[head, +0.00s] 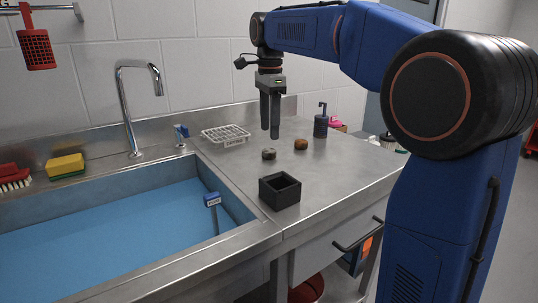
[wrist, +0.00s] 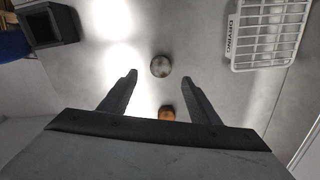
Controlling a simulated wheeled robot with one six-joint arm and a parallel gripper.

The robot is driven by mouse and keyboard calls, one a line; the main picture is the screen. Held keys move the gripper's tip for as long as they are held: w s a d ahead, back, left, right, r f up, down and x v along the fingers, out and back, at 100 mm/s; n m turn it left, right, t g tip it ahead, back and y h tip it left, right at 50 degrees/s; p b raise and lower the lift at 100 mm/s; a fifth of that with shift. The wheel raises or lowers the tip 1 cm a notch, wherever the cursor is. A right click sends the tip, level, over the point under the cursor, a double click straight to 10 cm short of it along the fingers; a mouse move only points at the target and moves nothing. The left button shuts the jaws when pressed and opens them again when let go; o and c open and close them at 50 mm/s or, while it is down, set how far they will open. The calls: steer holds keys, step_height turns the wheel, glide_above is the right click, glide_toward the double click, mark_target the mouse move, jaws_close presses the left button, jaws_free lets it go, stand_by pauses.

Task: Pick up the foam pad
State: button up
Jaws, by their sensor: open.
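Nothing in view is clearly marked as the foam pad. A yellow sponge-like block with a green underside (head: 66,166) lies on the sink's back ledge at the left. Two small rounded pieces lie on the steel counter: a grey one (head: 269,154) and a brown-orange one (head: 301,144). In the wrist view the grey piece (wrist: 160,66) shows just beyond and between my fingertips, and the orange one (wrist: 167,113) shows between the fingers. My gripper (head: 270,132) points down above the counter, open and empty. My gripper's spread fingers also show in the wrist view (wrist: 160,78).
A black open box (head: 280,191) stands near the sink edge. A white drying rack (head: 226,134) and a dark pump bottle (head: 321,121) stand behind. The blue-lined sink (head: 110,225), with a tall faucet (head: 135,105), lies left.

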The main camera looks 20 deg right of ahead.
mark_target(271, 150)
steer(key=shift+w+d+f, duration=0.1)
steer(key=shift+f, duration=1.7)
steer(key=shift+d+f, duration=0.1)
steer(key=shift+f, duration=1.7)
steer(key=shift+c, duration=0.6)
steer(key=c, duration=1)
